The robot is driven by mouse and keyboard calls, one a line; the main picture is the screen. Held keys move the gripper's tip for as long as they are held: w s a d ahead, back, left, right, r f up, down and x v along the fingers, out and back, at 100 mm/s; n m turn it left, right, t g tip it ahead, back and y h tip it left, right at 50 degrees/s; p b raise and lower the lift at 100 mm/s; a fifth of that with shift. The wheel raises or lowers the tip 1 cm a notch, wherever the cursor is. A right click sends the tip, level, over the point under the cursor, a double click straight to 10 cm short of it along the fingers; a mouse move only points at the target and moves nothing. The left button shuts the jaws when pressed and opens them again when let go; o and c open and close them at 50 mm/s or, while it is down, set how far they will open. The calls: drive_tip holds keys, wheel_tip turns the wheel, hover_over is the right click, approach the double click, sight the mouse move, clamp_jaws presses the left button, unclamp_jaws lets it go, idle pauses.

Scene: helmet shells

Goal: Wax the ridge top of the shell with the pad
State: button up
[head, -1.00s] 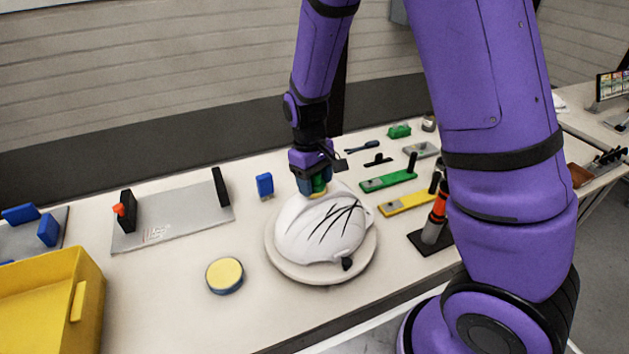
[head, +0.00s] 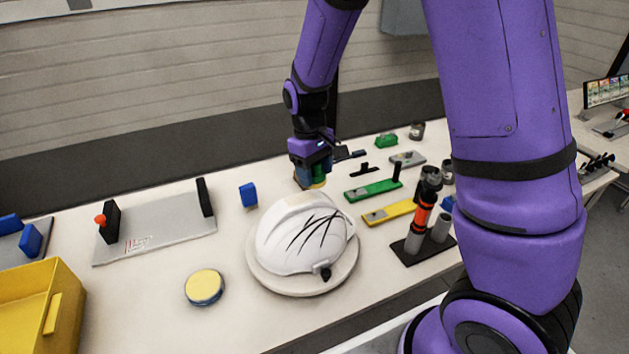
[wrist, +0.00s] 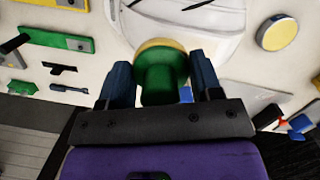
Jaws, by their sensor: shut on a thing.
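The white helmet shell (head: 303,233) with black lines on it sits on a round pale stand (head: 257,271) on the bench. My gripper (head: 312,172) is beyond the shell's far edge in the head view. In the wrist view my gripper (wrist: 163,85) is shut on the green handle of the pad (wrist: 160,72), whose yellow rim shows at the far side of the handle. The shell (wrist: 190,20) lies just past the pad in the wrist view. I cannot tell whether pad and shell touch; the pad's underside is hidden.
A round yellow-topped tin (head: 204,286) stands left of the shell. Green (head: 373,190) and yellow (head: 391,213) bars and an orange-and-black tool (head: 421,216) in a stand are on the right. A grey plate (head: 160,236), blue block (head: 248,195) and yellow bin (head: 40,305) are on the left.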

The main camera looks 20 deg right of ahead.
drive_tip(key=shift+r, duration=2.05)
